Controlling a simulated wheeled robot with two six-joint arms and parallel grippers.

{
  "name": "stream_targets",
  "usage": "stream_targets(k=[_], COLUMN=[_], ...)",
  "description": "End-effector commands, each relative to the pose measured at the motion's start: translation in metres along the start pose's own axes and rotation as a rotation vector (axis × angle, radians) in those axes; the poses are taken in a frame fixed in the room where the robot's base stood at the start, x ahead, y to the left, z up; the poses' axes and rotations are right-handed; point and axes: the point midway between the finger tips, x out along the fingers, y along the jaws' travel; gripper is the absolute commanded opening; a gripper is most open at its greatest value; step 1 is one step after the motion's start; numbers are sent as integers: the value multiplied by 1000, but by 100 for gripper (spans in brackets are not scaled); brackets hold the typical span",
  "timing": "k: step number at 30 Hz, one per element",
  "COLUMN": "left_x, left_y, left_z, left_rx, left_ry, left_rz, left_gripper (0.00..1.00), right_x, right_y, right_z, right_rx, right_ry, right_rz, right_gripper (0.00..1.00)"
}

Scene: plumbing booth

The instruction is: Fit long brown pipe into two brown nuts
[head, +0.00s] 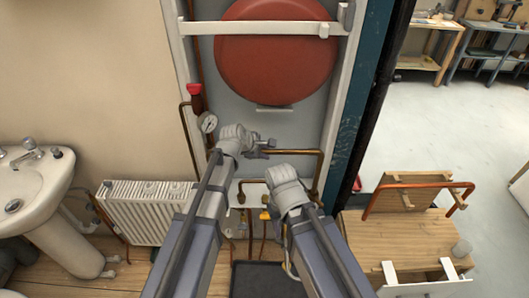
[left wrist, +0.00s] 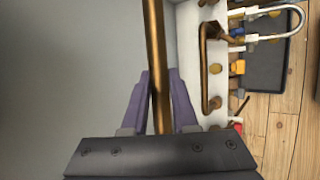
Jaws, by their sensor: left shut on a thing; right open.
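The long brown pipe (head: 298,152) is in my left gripper (head: 266,147) in front of the grey wall panel. It runs level to the right, then bends down. In the left wrist view the pipe (left wrist: 154,45) passes between the purple fingers of my left gripper (left wrist: 155,85), which are shut on it. My right gripper (head: 270,208) is lower, in front of the low valves; its fingers are small and partly hidden by its wrist, and it appears open and empty. A small brown fitting (left wrist: 215,68), possibly a nut, shows beside a shorter bent pipe (left wrist: 205,92). I cannot clearly make out both nuts.
A radiator (head: 148,210) and sink (head: 35,195) stand left. A wooden bench (head: 385,240) with another bent copper pipe (head: 415,187) stands right. A dark mat (head: 265,280) lies below.

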Motion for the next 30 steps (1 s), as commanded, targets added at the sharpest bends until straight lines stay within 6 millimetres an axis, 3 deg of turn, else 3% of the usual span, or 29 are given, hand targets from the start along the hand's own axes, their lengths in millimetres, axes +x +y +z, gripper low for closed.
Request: stream_targets(k=[11, 30], left_x=[4, 30], left_y=[-3, -21], left_z=[-2, -12], left_rx=[0, 0], left_ry=[-1, -1], left_rz=[1, 1], left_gripper=[0, 0], right_x=[6, 38], right_y=[0, -4], right_z=[0, -2], right_rx=[0, 0], right_ry=[0, 0], right_rz=[0, 0], right_gripper=[50, 50])
